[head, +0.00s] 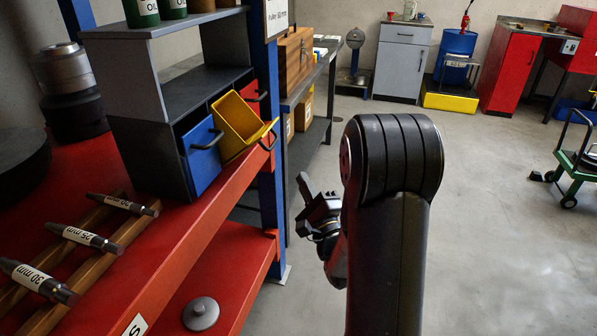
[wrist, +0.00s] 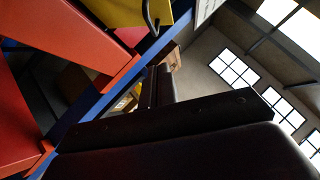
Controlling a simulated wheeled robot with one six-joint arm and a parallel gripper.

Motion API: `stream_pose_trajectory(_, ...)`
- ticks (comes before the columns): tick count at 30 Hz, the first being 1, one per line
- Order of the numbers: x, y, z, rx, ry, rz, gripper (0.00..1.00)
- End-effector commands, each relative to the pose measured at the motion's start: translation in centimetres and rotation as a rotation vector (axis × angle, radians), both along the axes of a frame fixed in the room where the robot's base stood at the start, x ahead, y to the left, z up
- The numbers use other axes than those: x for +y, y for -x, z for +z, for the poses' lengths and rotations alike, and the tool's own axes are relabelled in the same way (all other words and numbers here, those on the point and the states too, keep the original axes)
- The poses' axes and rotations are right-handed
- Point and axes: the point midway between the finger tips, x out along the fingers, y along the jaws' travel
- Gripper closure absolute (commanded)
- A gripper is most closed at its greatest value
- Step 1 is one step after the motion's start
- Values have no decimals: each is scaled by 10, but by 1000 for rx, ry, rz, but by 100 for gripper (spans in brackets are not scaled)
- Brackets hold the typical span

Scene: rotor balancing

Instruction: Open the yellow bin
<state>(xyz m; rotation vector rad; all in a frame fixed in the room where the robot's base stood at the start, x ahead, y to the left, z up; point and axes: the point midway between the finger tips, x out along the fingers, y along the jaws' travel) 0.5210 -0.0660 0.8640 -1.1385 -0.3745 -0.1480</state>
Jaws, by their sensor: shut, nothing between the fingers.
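The yellow bin (head: 240,122) sits in the dark bin rack on the red shelf, in the head view. It is tilted forward and its inside shows, with a dark handle at its front right edge. A yellow part with a dark handle (wrist: 142,12) also shows at the top of the wrist view. My gripper (head: 303,182) is right of and below the bin, apart from it, in front of the shelf. In the wrist view my gripper (wrist: 158,85) shows its fingers together with nothing between them. Part of it is hidden by my arm in the head view.
A blue bin (head: 203,152) is shut left of the yellow one, and a red bin (head: 254,88) is to its right. Labelled rods (head: 92,238) lie on the red shelf (head: 180,225). A blue post (head: 270,190) stands right of the rack.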

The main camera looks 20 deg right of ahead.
Motion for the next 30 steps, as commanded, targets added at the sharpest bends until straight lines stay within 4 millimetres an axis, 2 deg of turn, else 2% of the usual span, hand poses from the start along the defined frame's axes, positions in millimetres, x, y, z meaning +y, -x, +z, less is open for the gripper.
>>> stream_pose_trajectory(3,-2,17,-9,3,0,-3,100)
stream_pose_trajectory(7,-2,27,-12,1,1,-1,100)
stream_pose_trajectory(19,-2,30,-12,0,0,0,100)
stream_pose_trajectory(25,-1,17,-5,-3,1,1,100)
stream_pose_trajectory(30,2,-11,6,-3,1,3,100)
